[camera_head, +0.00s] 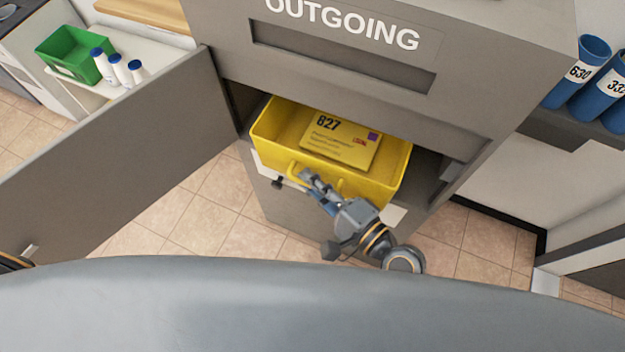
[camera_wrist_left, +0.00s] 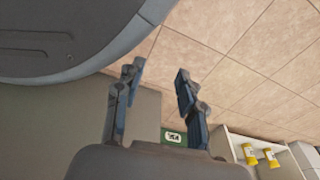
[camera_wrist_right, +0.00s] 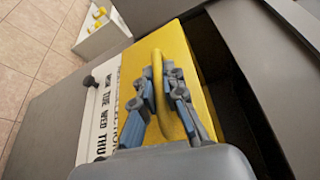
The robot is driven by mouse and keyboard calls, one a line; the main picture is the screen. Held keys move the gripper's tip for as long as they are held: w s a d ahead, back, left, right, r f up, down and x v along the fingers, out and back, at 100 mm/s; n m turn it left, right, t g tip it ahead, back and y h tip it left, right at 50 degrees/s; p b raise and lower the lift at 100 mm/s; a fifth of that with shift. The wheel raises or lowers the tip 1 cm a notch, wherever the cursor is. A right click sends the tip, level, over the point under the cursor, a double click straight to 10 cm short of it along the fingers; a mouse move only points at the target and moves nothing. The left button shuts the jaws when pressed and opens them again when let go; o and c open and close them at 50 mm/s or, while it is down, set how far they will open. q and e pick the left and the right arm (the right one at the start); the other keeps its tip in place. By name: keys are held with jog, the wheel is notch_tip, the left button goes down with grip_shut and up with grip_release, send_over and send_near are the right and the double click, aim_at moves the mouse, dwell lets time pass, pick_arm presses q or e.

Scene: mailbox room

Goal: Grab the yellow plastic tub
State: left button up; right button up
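The yellow plastic tub (camera_head: 393,172) sits in the opening of the grey OUTGOING mailbox, its front sticking out. A yellow parcel (camera_head: 338,142) marked 827 lies in it. The tub has a yellow handle (camera_head: 292,170) on its front. My right gripper (camera_head: 308,180) is at that handle. In the right wrist view, the handle (camera_wrist_right: 157,75) passes between the fingers of my right gripper (camera_wrist_right: 160,82), which look closed around it. My left gripper (camera_wrist_left: 158,72) is open and empty, above the tiled floor; in the head view its fingers are out of sight.
The mailbox door (camera_head: 120,150) stands open to the left. A white shelf with a green bin (camera_head: 68,52) and several white bottles is behind it. Blue numbered tubes (camera_head: 580,75) stand at the right. A white label plate (camera_wrist_right: 98,110) with text is below the tub.

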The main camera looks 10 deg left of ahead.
jog(key=o, duration=0.5)
jog(key=shift+f, duration=0.1)
jog(key=shift+s, duration=0.1)
pick_arm(q)
jog(key=shift+s+f, duration=0.1)
jog(key=shift+s, duration=0.35)
pick_arm(e)
jog(key=shift+v, duration=3.9)
pick_arm(q)
jog(key=shift+c, duration=0.5)
pick_arm(e)
jog(key=shift+c, duration=0.3)
